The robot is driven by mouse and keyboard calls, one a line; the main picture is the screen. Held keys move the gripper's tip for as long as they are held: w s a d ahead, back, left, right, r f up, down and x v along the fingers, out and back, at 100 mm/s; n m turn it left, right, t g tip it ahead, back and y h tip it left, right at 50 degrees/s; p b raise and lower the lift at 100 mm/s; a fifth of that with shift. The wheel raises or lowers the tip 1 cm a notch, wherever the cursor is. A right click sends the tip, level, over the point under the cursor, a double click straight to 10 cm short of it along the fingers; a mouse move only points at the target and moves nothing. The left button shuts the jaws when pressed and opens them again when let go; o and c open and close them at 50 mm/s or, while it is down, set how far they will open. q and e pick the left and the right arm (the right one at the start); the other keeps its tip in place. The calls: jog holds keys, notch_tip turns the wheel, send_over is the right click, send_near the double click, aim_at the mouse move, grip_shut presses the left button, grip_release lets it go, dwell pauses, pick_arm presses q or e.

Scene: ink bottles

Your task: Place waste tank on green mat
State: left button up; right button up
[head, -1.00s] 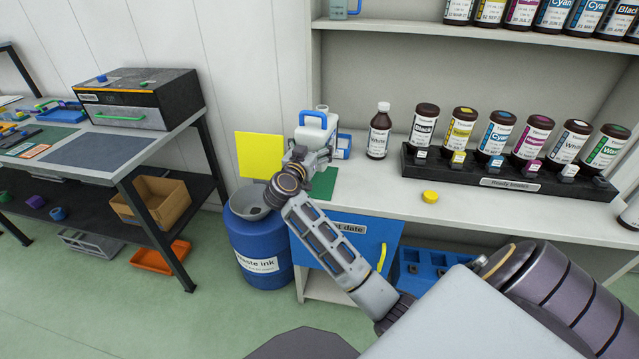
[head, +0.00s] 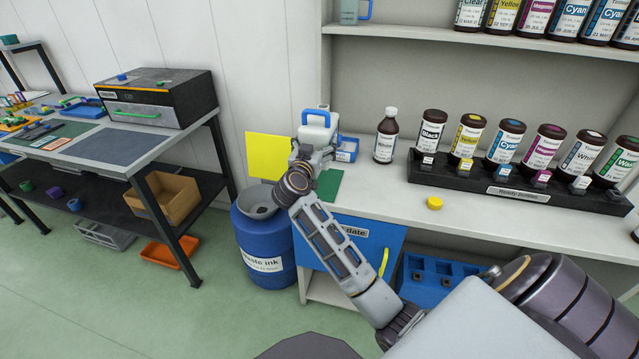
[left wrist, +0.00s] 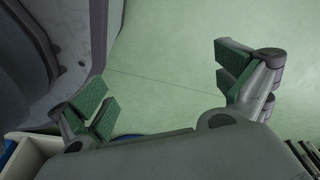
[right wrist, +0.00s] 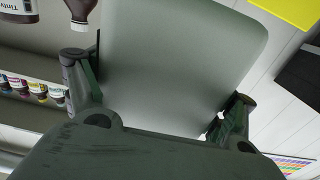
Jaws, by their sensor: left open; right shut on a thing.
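The waste tank is a pale tank with a blue handle (head: 318,118), upright at the left end of the counter in the head view. My right gripper (head: 312,154) is shut on it. In the right wrist view the tank's grey wall (right wrist: 180,60) fills the space between the fingers. The green mat (head: 328,184) lies on the counter near the front left corner, partly hidden by my right gripper and arm. I cannot tell whether the tank touches the mat. My left gripper (left wrist: 165,85) is open and empty, with floor beyond it in the left wrist view.
A brown bottle (head: 386,138) and a black rack (head: 500,190) of ink bottles stand right of the tank. A yellow cap (head: 434,203) lies near the counter's front. A yellow sheet (head: 268,157) is left of the tank; a blue waste ink barrel (head: 262,245) stands below.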

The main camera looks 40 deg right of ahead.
pick_arm(q)
jog(key=shift+r, duration=0.1)
dwell(0.4)
pick_arm(e)
jog(key=shift+f, duration=0.5)
jog(key=shift+f+b, duration=0.7)
jog(key=shift+f, duration=0.75)
pick_arm(q)
notch_tip(320, 180, up, 5)
jog(key=w+d, duration=0.2)
jog(key=shift+w+d+b, duration=0.2)
jog(key=shift+d+b, duration=0.05)
jog(key=shift+b, duration=0.1)
pick_arm(e)
jog(key=shift+f, duration=1.05)
jog(key=shift+f, duration=0.1)
